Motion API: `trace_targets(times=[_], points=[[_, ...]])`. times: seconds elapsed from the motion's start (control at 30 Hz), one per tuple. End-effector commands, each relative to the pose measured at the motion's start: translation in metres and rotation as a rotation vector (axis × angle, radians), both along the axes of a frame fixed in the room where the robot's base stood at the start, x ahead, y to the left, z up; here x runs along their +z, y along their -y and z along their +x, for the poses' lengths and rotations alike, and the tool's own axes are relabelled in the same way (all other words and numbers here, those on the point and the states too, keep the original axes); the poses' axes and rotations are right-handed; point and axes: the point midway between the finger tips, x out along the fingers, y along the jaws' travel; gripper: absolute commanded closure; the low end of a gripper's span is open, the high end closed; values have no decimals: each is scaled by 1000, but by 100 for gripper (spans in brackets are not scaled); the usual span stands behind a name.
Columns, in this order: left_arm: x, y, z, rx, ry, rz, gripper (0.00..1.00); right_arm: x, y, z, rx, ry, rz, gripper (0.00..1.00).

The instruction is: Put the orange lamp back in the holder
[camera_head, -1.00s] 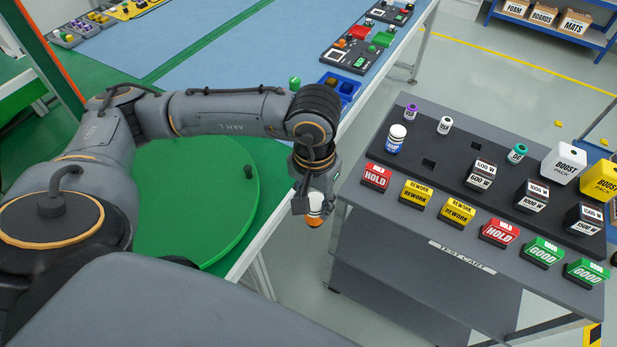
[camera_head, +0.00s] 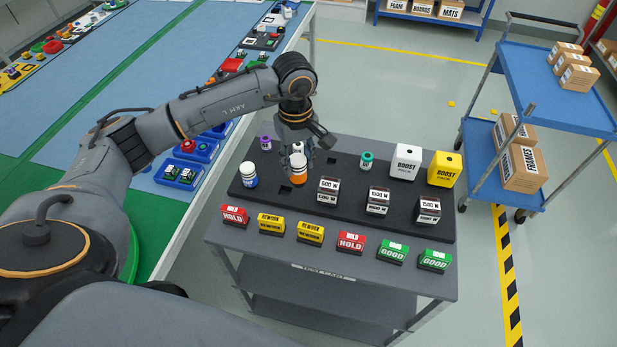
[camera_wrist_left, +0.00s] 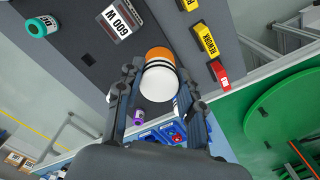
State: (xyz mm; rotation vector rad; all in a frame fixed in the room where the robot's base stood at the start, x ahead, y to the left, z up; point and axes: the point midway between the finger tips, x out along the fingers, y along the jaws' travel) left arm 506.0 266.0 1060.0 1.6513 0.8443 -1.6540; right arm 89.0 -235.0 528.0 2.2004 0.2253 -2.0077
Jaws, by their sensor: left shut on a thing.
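The orange lamp (camera_head: 298,174), white with dark stripes and an orange end, is between the fingers of my left gripper (camera_head: 297,158). In the left wrist view the lamp (camera_wrist_left: 159,82) shows with its orange end pointing away from my left gripper (camera_wrist_left: 158,90). The lamp is over the black holder board (camera_head: 245,193) on the grey cart, near an empty square socket (camera_head: 285,190). I cannot tell the exact gap below it. A blue-and-white lamp (camera_head: 249,176) stands in the board to its left. My right gripper is not in view.
Several 600 W and similar blocks (camera_head: 328,190) stand right of the lamp, with a teal-capped piece (camera_head: 366,160) behind. A white BOOST pack (camera_head: 405,161) and a yellow one (camera_head: 444,168) stand farther right. Label blocks (camera_head: 311,233) line the front edge. Another empty socket (camera_head: 334,166) is behind.

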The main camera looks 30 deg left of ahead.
Motion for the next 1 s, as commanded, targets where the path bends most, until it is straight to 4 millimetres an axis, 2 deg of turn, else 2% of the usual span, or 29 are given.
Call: trace_targets(times=[0.03,0.1,0.3,0.57,1.0], points=[[6,-12,7,91,-5,0,100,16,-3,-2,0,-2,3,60],[4,-28,14,203,-5,2,100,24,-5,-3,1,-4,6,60],[-3,-52,24,374,-1,2,100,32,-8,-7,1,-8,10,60],[-16,-54,24,387,0,1,100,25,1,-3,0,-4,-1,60],[-57,-53,24,384,0,1,100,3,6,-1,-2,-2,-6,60]])
